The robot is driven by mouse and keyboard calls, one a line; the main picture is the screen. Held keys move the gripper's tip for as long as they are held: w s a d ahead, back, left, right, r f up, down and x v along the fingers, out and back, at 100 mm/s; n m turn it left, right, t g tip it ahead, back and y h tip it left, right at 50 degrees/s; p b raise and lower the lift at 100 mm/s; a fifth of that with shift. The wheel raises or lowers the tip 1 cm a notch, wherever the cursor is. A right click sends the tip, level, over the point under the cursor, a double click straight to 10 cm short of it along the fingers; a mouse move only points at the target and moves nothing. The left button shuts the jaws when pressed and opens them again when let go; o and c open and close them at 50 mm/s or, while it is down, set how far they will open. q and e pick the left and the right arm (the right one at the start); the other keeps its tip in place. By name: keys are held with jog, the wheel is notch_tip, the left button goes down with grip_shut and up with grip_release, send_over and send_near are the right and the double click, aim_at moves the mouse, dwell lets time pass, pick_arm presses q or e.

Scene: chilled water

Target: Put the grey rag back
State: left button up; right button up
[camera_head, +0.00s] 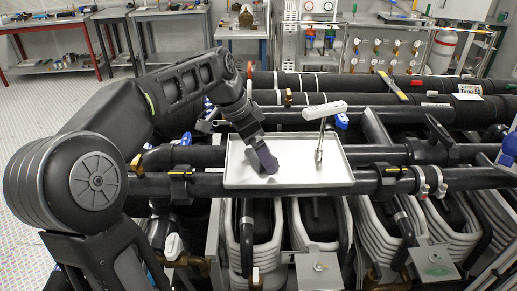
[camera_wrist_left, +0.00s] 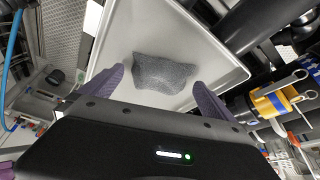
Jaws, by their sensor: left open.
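The grey rag (camera_wrist_left: 165,72) lies crumpled on the floor of a pale metal tray (camera_wrist_left: 222,48) in the left wrist view. My left gripper (camera_wrist_left: 158,78) is open, with one purple-grey finger on each side of the rag in that view. I cannot tell whether the fingers touch it. In the head view the left gripper (camera_head: 267,160) points down into the left part of the tray (camera_head: 300,184). The rag cannot be made out there behind the fingers. My right gripper is in neither view.
A white handle on a metal stem (camera_head: 325,111) stands at the tray's right part. Black pipes (camera_head: 440,177) run beside and behind the tray, with valves and clamps. Grey coiled hoses (camera_head: 320,240) lie below in front. Benches (camera_head: 60,65) stand at the back left.

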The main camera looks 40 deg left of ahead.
pick_arm(q)
jog(key=shift+r, duration=0.2)
jog(key=shift+s+a+r, duration=0.1)
jog(key=shift+r, duration=0.1)
jog(key=v, duration=0.6)
jog(key=p+v, duration=0.3)
jog(key=v, duration=0.2)
jog(key=shift+s+r, duration=0.15)
jog(key=shift+r, duration=0.05)
dwell(0.3)
